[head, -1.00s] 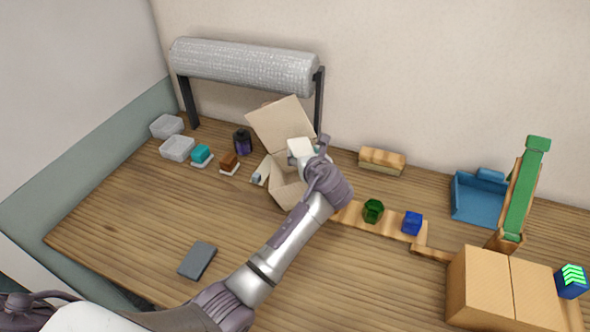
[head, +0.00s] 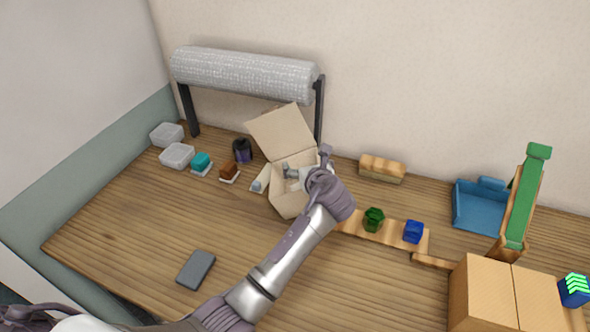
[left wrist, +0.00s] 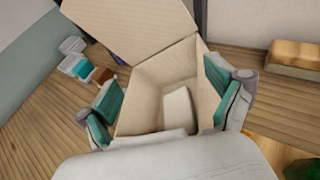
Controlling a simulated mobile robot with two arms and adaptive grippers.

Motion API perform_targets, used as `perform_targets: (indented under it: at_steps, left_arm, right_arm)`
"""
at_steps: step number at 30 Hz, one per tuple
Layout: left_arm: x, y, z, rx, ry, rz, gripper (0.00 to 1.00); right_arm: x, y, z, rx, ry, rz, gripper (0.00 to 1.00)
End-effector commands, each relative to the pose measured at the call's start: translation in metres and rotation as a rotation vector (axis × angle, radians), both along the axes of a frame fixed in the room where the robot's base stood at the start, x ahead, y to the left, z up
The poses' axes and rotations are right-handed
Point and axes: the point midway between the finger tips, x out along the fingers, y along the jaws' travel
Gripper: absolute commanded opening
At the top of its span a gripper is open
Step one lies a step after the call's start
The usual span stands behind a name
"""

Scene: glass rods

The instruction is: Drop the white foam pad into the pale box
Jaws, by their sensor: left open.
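The pale box (head: 286,201) stands open on the table with its lid flap raised at the back. In the left wrist view I look down into the pale box (left wrist: 150,80). The white foam pad (left wrist: 178,108) lies inside it, against the bottom. My left gripper (head: 303,172) is over the box opening. Its teal-padded fingers are spread apart and empty in the left wrist view (left wrist: 165,97), one at each side of the box. In the head view the pad cannot be made out. My right gripper is not clearly in view.
A bubble-wrap roll (head: 245,73) on a stand is behind the box. Teal (head: 202,160) and brown (head: 229,170) brushes and clear trays (head: 177,155) are left. A green piece (head: 373,219) and blue cube (head: 413,231) sit right. A cardboard box (head: 487,295) is front right.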

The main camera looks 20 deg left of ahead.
Motion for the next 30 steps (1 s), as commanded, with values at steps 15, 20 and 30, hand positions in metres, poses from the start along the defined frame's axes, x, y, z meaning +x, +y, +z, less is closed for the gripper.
perform_targets:
  at_steps: [15, 20, 30]
  left_arm:
    - [-0.075, -0.050, 0.037, -0.002, 0.000, -0.002, 0.93]
    - [-0.084, -0.055, 0.041, -0.002, 0.000, -0.001, 0.93]
    - [-0.084, -0.055, 0.042, -0.002, 0.000, -0.001, 0.93]
  right_arm:
    - [-0.001, 0.001, 0.000, 0.001, 0.002, -0.001, 0.77]
    - [-0.001, 0.001, 0.000, 0.001, 0.002, -0.001, 0.77]
    - [-0.001, 0.001, 0.000, 0.001, 0.002, -0.001, 0.77]
